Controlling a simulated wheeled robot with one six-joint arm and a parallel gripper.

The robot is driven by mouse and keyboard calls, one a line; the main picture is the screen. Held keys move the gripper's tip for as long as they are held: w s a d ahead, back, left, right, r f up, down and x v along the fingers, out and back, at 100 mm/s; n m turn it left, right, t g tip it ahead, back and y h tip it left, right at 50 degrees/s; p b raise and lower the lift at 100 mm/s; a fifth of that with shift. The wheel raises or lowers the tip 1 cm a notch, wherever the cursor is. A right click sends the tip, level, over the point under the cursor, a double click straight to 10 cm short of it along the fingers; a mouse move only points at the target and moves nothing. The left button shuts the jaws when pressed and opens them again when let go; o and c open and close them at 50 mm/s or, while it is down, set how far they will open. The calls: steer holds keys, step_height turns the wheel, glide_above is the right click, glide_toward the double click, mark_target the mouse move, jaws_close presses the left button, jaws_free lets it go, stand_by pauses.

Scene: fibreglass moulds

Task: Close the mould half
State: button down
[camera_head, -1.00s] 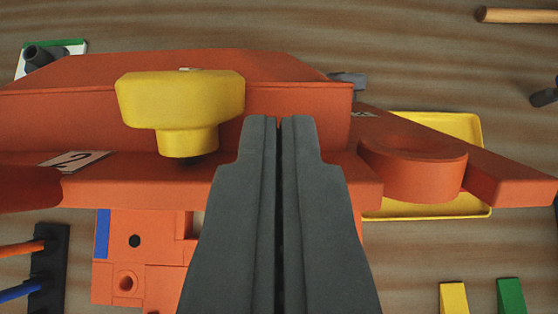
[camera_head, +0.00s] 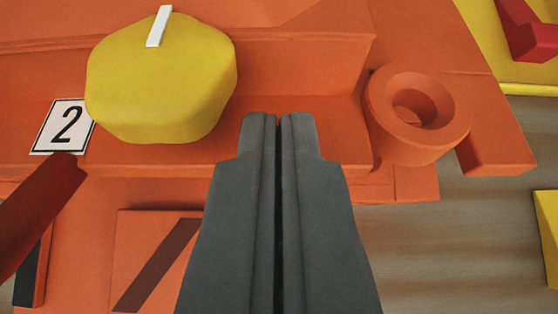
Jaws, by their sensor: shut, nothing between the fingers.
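The orange mould half (camera_head: 300,62) spans the upper part of the view. It carries a yellow knob (camera_head: 165,85) with a white pointer mark on top, and a white label with the number 2 (camera_head: 66,127) left of the knob. A round orange boss with a hole (camera_head: 418,112) stands at its right. My dark grey gripper (camera_head: 278,118) is shut and empty. Its tips appear in front of the mould half, between the knob and the boss; I cannot tell whether they touch it. More orange mould surface (camera_head: 85,215) shows below, partly hidden behind my gripper.
A yellow tray (camera_head: 505,75) with a red piece (camera_head: 528,30) lies at the upper right. A yellow block (camera_head: 547,235) shows at the right edge. A dark red-brown bar (camera_head: 40,215) crosses the lower left. Bare wooden table (camera_head: 455,260) shows at the lower right.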

steer(key=shift+s+f, duration=0.25)
steer(key=shift+f, duration=0.95)
steer(key=shift+s+f, duration=0.25)
steer(key=shift+f, duration=0.95)
